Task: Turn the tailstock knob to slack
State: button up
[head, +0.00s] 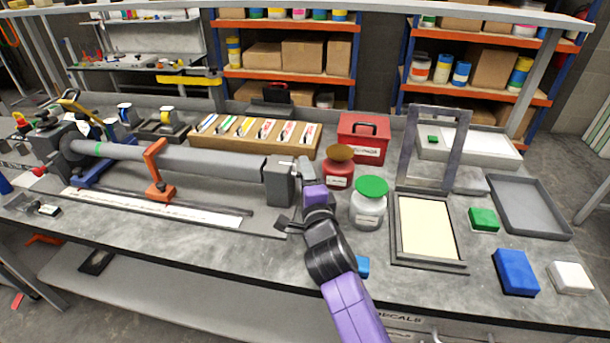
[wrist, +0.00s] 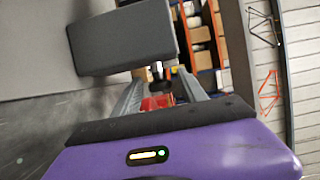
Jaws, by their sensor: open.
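The tailstock (head: 278,182) is a grey block at the right end of the long grey tube (head: 190,160). In the wrist view the tailstock (wrist: 120,38) fills the upper left. A small dark and shiny metal part, which looks like the tailstock knob (wrist: 157,70), shows at its lower right corner. My gripper (head: 305,172) is beside the tailstock's right side. In the wrist view its two grey fingers (wrist: 159,80) are apart, with the knob near the gap between their tips. I cannot tell whether they touch it. In the head view the knob is not clear.
A red jar (head: 339,172) and a green-lidded jar (head: 367,207) stand close right of my gripper. A red toolbox (head: 362,140) and a wooden rack (head: 245,137) stand behind. A framed screen (head: 428,230) lies further right. The bench front before the tube is mostly clear.

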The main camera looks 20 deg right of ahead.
grip_shut()
jog(key=b, duration=0.3)
jog(key=shift+f, duration=0.35)
jog(key=t+b, duration=0.1)
jog(key=b, duration=0.2)
jog(key=shift+r+n+b, duration=0.25)
jog(key=shift+n+b, duration=0.05)
jog(key=shift+b, duration=0.5)
jog(key=shift+r, duration=0.1)
grip_release()
